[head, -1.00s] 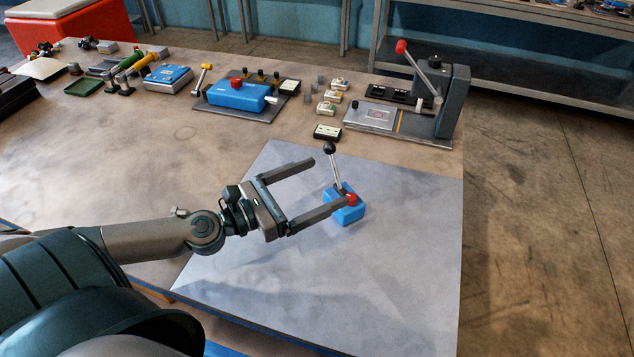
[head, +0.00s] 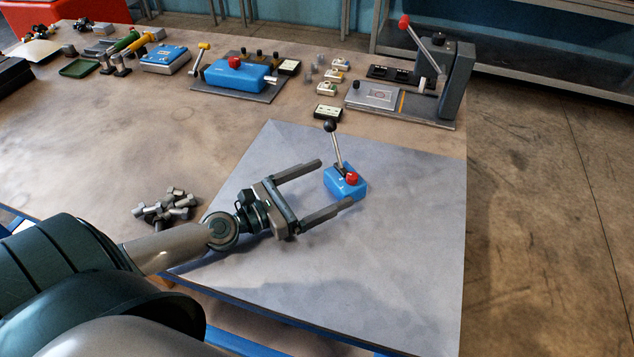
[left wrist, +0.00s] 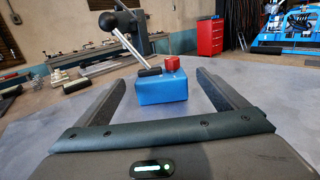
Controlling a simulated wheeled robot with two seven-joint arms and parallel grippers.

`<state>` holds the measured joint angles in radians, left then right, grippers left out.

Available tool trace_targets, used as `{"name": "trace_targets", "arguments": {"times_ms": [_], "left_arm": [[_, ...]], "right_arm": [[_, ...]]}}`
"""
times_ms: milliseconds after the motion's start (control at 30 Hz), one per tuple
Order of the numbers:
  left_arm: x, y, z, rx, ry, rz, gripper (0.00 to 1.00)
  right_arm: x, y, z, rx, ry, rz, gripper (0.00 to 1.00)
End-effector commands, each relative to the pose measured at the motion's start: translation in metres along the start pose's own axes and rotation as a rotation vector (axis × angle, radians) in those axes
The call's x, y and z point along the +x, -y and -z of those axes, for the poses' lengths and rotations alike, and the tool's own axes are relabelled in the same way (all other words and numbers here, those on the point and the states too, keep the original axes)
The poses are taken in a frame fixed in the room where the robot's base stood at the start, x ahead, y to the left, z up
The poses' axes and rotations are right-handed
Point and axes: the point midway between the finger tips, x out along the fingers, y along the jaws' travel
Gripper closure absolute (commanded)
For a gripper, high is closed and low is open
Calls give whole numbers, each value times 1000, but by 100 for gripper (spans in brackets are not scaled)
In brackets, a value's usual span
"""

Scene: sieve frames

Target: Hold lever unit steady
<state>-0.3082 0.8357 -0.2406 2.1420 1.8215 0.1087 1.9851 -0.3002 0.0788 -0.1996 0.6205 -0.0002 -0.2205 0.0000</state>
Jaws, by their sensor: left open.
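The lever unit (head: 345,184) is a small blue box with a red button and a tilted metal lever ending in a black ball. It stands on the grey mat (head: 400,260). My left gripper (head: 337,183) is open, its two fingers pointing at the unit. In the head view the unit sits at the fingertips, the near finger passing just in front of it. In the left wrist view the blue box (left wrist: 162,88) appears between and beyond the fingers (left wrist: 164,78). I cannot tell whether either finger touches it. My right gripper is not in view.
A lever press (head: 455,80) stands at the back right. A larger blue unit (head: 238,76) on a plate and small blocks line the back. Several metal bolts (head: 165,207) lie left of the mat. The mat around the lever unit is clear.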

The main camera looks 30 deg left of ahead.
Motion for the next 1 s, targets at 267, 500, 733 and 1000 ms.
{"name": "trace_targets", "arguments": {"times_ms": [267,500,733,1000], "left_arm": [[32,0,-5,0,3,0,8],[52,0,-2,0,1,0,8],[58,0,-1,1,0,1,8],[58,0,-1,1,0,1,20]], "right_arm": [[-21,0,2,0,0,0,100],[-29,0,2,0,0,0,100],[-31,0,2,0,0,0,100],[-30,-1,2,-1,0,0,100]]}}
